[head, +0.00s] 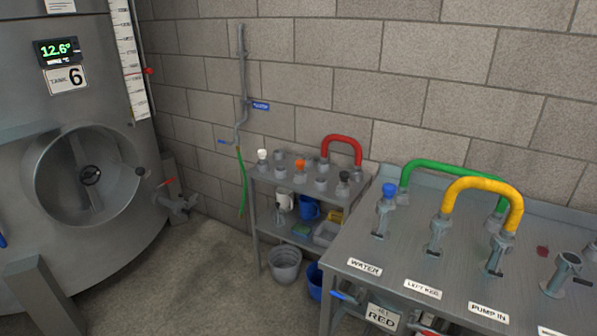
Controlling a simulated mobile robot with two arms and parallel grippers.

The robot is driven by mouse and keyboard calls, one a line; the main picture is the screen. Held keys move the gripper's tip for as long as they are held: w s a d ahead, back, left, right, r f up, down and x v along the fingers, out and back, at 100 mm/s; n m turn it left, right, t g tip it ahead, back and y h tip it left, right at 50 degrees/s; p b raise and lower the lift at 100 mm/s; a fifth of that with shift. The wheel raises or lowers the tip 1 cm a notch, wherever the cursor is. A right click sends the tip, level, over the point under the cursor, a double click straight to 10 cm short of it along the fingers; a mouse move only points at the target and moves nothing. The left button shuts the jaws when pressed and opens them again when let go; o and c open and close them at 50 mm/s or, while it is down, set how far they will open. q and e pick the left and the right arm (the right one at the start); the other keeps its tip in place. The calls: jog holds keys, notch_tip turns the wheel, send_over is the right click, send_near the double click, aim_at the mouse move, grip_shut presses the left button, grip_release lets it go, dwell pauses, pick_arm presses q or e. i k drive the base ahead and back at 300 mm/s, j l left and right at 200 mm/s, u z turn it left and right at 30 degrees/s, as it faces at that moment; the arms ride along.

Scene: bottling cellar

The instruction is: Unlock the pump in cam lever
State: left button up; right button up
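The pump in coupling (498,256) stands on the steel table at the right, behind the "PUMP IN" label (488,312). One end of the yellow hose (485,185) sits on it. A small dark piece at its front low side looks like the cam lever (492,272); its position is too small to tell. The hose's other end sits on the left keg coupling (437,232), behind the "LEFT KEG" label (422,288). Neither of my grippers is in view.
The steel table (400,262) also holds a green hose (445,168), a blue-capped water coupling (385,205) and an open coupling (562,272). A shelf rack (262,182), a bucket (285,265) and tank 6 (60,150) stand left. The floor (190,275) between is clear.

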aim_at(495, 272)
jog(key=z, duration=1.3)
jog(key=i+l+u, duration=0.2)
jog(key=i, duration=0.2)
jog(key=j, duration=0.1)
